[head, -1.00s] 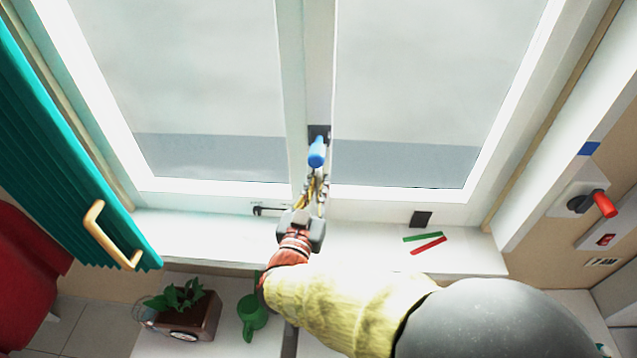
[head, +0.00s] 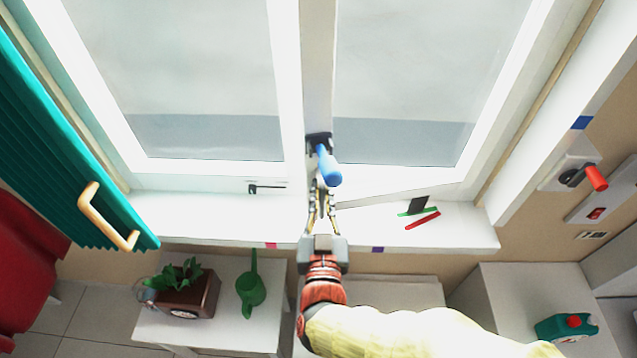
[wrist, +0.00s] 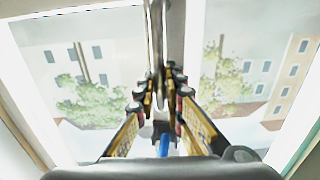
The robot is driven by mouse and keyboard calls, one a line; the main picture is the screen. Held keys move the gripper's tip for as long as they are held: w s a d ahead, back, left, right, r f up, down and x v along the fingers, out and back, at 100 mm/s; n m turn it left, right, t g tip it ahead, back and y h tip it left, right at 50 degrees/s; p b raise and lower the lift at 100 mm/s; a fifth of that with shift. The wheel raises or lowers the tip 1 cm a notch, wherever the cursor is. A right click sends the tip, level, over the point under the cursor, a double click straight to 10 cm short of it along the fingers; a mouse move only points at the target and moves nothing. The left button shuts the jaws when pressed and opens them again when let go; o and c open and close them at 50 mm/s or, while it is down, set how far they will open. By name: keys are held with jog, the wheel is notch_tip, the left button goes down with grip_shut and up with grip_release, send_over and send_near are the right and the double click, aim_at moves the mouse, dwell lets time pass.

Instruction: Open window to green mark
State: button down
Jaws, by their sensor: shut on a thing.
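The window's right sash (head: 400,180) stands slightly ajar, its lower edge slanted over the sill. Its blue handle (head: 328,167) sits on a dark mount at the sash's left edge. My gripper (head: 322,192) is at the lower end of the handle, its jaws shut on it; the contact is partly hidden. In the wrist view, the blue handle (wrist: 164,146) shows low between the fingers, with a grey upright strip above it. The green mark (head: 417,212) lies on the sill right of my gripper, beside a red mark (head: 423,221).
A small dark block (head: 419,204) stands by the green mark. The left sash (head: 205,167) is closed. A teal shutter (head: 60,150) is at the left. A plant box (head: 187,297) and green watering can (head: 251,288) stand on a low table. A red lever (head: 596,178) is on the right wall.

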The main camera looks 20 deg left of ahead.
jog(key=c, duration=1.9)
grip_release()
jog(key=v, duration=1.2)
